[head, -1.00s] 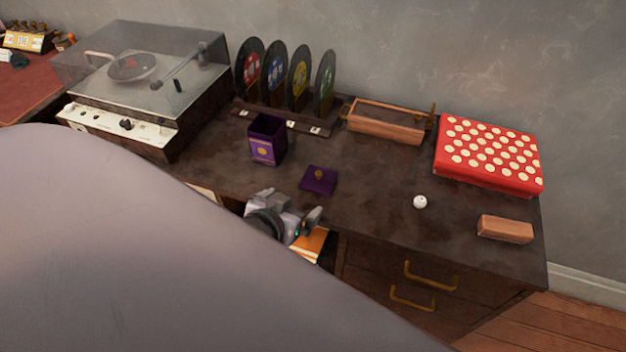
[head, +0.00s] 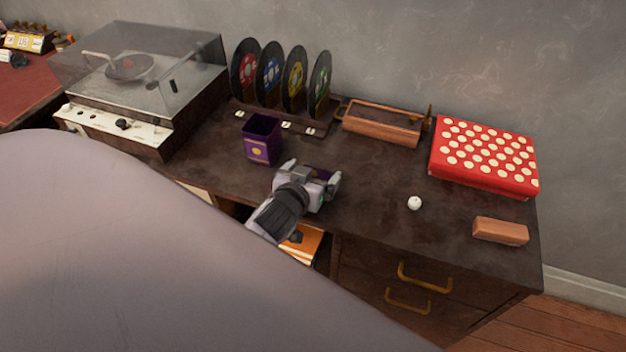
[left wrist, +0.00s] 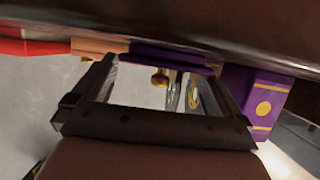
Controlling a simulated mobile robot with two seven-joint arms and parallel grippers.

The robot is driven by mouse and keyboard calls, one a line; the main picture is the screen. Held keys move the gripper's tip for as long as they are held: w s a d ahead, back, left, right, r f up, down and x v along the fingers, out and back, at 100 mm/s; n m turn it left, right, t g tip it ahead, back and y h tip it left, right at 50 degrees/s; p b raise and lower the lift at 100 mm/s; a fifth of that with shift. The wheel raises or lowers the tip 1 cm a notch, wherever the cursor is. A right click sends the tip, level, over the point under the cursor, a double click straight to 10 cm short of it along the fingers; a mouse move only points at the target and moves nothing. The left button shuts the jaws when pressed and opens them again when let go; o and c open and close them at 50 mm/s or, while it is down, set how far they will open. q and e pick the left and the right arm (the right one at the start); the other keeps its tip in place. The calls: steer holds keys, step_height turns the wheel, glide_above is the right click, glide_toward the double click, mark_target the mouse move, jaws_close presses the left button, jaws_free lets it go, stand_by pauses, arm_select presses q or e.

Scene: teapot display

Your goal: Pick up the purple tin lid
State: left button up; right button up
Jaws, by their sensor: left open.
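The purple tin lid (head: 322,173) lies on the dark cabinet top, mostly hidden behind my left gripper (head: 312,176) in the head view. In the left wrist view, which is upside down, the lid (left wrist: 168,56) shows edge-on with its gold knob (left wrist: 159,79) between the two fingers. My left gripper (left wrist: 163,80) is open and empty, low over the cabinet top at the lid's near side. I cannot tell whether it touches the lid. The open purple tin (head: 262,140) stands upright to the left of the lid. My right gripper is not in view.
Records in a rack (head: 283,118) stand behind the tin, with a record player (head: 140,85) at left. A wooden tray (head: 382,122), a red dotted box (head: 484,155), a white ball (head: 414,203) and a wooden block (head: 500,231) are to the right. Bare cabinet top surrounds the ball.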

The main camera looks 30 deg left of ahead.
arm_select(q)
steer(key=shift+w+f, duration=0.1)
steer(key=shift+w, duration=0.1)
steer(key=c, duration=1)
steer(key=shift+c, duration=0.2)
